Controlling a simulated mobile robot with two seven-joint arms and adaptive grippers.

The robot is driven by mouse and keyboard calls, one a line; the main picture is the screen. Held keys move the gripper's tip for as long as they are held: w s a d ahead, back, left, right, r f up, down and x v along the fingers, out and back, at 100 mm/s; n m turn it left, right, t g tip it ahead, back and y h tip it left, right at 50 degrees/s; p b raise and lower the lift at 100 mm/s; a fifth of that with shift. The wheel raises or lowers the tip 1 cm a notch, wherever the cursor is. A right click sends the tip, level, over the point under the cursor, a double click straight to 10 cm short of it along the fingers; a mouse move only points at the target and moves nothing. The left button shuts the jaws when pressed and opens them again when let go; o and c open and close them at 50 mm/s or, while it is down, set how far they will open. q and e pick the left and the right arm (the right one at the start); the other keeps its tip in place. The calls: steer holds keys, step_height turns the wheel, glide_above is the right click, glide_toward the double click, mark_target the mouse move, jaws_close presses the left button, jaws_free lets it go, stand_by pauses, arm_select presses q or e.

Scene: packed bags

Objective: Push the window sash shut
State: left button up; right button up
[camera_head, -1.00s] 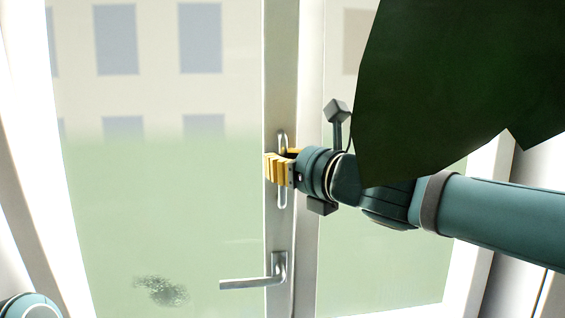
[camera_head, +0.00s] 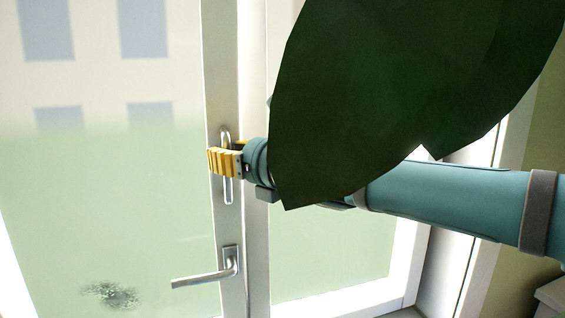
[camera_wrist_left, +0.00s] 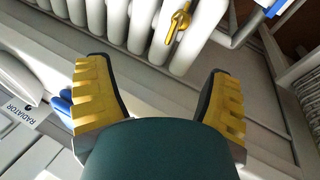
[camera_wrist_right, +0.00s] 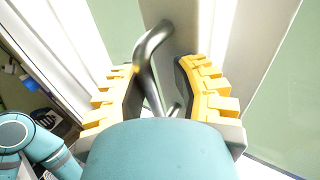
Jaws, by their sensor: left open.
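The window sash (camera_head: 90,215) is a large pane with a pale upright edge; a vertical metal pull handle (camera_head: 227,192) and a lever handle (camera_head: 232,262) are on that edge. I cannot tell how wide any gap at the sash is. My right gripper (camera_head: 224,160), with yellow fingers, is at the pull handle. In the right wrist view the handle (camera_wrist_right: 150,75) runs between the two fingers, close to the left one; firm grip on both sides is unclear. My left gripper (camera_wrist_left: 160,95) is open and empty, facing a white radiator (camera_wrist_left: 150,30); it is outside the head view.
A large dark green leaf (camera_head: 380,80) hides part of my right arm and the right pane. A yellow valve (camera_wrist_left: 178,22) is by the radiator. A paper with the word RADIATOR (camera_wrist_left: 20,125) lies at the left in the left wrist view. A dark smudge (camera_head: 110,295) marks the pane.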

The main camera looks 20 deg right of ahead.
steer(key=p+v, duration=0.5)
steer(key=v, duration=0.9)
steer(key=shift+s, duration=0.25)
stand_by(0.8)
steer(key=shift+d+f, duration=0.1)
stand_by(0.4)
steer(key=v, duration=1.2)
